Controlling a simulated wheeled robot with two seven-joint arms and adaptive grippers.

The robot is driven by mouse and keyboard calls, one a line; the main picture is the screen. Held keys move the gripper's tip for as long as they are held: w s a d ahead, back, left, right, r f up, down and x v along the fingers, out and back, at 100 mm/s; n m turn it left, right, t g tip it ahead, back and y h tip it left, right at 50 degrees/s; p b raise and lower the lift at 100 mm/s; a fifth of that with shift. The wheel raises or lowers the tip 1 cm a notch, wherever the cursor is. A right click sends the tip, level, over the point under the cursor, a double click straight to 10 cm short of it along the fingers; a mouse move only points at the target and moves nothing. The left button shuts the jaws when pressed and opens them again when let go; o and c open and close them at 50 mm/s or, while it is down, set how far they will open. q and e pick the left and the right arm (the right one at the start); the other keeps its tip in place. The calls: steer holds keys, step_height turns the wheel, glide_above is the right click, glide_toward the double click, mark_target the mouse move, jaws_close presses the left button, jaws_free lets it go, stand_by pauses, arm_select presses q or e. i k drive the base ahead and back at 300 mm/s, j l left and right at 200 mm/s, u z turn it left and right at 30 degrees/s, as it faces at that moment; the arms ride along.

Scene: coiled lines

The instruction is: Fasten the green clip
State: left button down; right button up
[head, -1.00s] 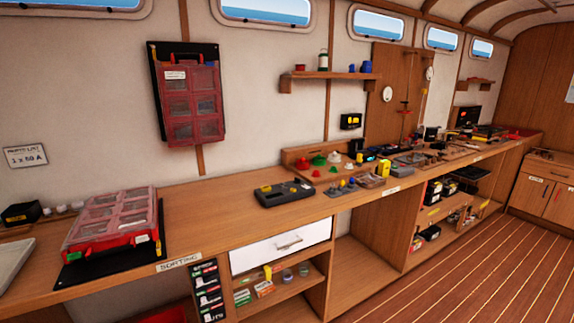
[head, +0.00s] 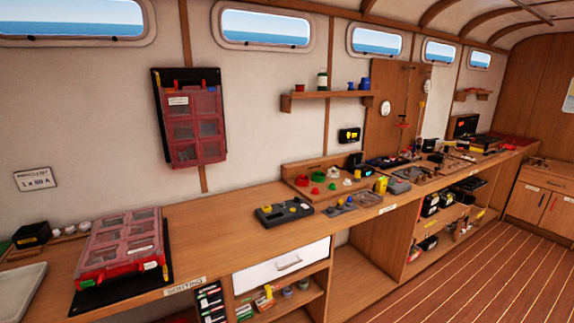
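A red organizer case (head: 118,236) with clear compartment windows lies flat on a black mat (head: 165,247) at the left end of the long wooden bench. A small green clip (head: 85,284) sits at the left of the case's near edge. The lid appears down. Neither of my grippers is in view.
A similar red case (head: 194,125) hangs on the wall. A pale tray (head: 22,287) and a black box (head: 31,235) stand left of the lying case. The bench (head: 205,235) is clear between that case and a dark grey device (head: 283,213). A white drawer (head: 280,266) is below.

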mark_target(88, 282)
steer(key=u, duration=1.25)
